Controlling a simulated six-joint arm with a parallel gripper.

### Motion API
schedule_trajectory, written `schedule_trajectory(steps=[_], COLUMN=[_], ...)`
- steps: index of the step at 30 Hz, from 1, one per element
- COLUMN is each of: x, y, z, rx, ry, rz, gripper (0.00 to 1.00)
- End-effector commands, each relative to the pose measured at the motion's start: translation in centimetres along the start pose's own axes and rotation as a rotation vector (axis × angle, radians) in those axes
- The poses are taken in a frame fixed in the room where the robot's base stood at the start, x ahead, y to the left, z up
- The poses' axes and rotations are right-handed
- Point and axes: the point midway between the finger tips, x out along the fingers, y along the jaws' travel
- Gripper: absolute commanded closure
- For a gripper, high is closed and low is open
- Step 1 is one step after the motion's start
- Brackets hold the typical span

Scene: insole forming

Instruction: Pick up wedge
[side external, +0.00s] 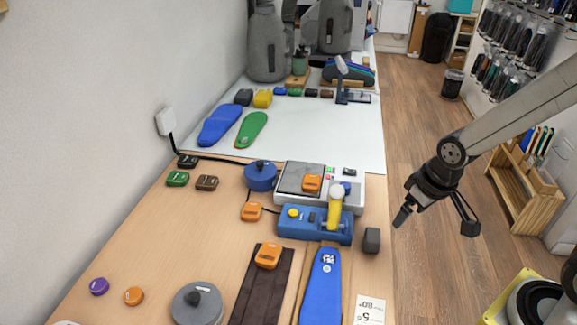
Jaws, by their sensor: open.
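My gripper (404,214) is open and empty. It hangs in the air at the right, beyond the table's right edge. No piece is clearly marked as the wedge. Small blocks that may be it include orange ones on the brown strip (268,256), on the scale (311,184) and on the table (251,211). A black block (188,161), a green block (178,179) and a brown block (207,183) lie at the left. A dark grey block (371,240) stands near the right edge, closest to my gripper.
A blue fixture (315,225) with a yellow lever (335,208) stands mid-table. A blue insole (321,288) lies in front. Blue (220,125) and green (251,130) insoles lie on the white mat (310,135). A grey round weight (197,305) sits at front left.

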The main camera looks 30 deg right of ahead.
Motion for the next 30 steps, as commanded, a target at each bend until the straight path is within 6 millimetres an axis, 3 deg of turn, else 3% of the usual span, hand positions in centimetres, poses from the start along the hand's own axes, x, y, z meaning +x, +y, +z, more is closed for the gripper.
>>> schedule_trajectory(steps=[17, 23, 30], x=[0.1, 0.4, 1.3], y=[0.0, -0.2, -0.7], z=[-0.8, -3.8, -9.6], rx=[0.016, 0.082, 0.221], ry=[-0.004, -0.025, -0.066], rz=[0.0, 0.0, 0.004], gripper=[0.0, 0.0, 0.0])
